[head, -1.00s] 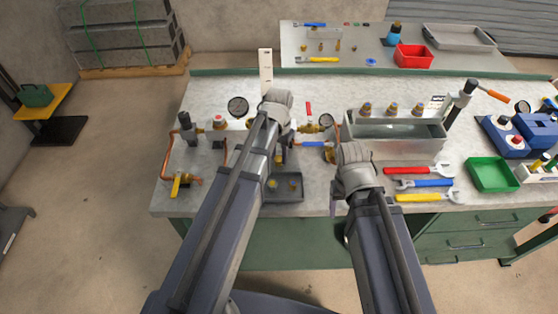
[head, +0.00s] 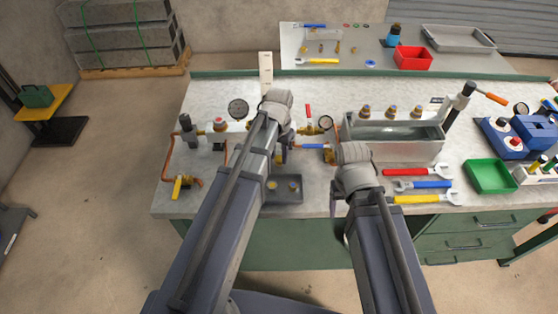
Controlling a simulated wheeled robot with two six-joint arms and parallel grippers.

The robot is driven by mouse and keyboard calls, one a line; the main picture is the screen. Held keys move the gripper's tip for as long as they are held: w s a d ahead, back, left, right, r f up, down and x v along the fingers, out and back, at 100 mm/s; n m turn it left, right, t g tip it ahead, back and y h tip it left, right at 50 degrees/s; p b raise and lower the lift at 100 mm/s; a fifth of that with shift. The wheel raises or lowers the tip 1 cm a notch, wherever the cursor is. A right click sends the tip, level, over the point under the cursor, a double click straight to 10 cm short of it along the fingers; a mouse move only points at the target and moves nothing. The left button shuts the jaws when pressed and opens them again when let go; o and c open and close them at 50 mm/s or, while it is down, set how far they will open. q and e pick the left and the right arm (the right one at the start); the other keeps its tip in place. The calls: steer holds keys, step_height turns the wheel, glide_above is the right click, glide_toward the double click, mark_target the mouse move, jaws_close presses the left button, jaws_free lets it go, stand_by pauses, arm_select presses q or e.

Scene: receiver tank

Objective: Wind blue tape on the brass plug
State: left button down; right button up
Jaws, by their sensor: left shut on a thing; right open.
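My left gripper (head: 282,153) is mostly hidden behind its own wrist, above the bench near the pipework. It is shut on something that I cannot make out. My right gripper (head: 334,204) shows only as a sliver below its wrist, at the bench's front edge; it is open. Small brass pieces (head: 293,185) sit in a dark tray (head: 284,198) below my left gripper. I cannot tell which brass piece is the plug. A small blue ring (head: 371,62), possibly the tape, lies on the back table.
A metal tank (head: 400,150) with several brass fittings along its back rim stands right of centre. Coloured wrenches (head: 420,185) lie before it, beside a green bin (head: 491,176). Copper pipework with a yellow-handled valve (head: 178,187) stands at left. A red bin (head: 413,58) is behind.

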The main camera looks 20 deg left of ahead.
mark_target(279, 158)
arm_select(q)
step_height(279, 158, up, 5)
steer(key=p, duration=0.4)
steer(key=shift+r, duration=0.1)
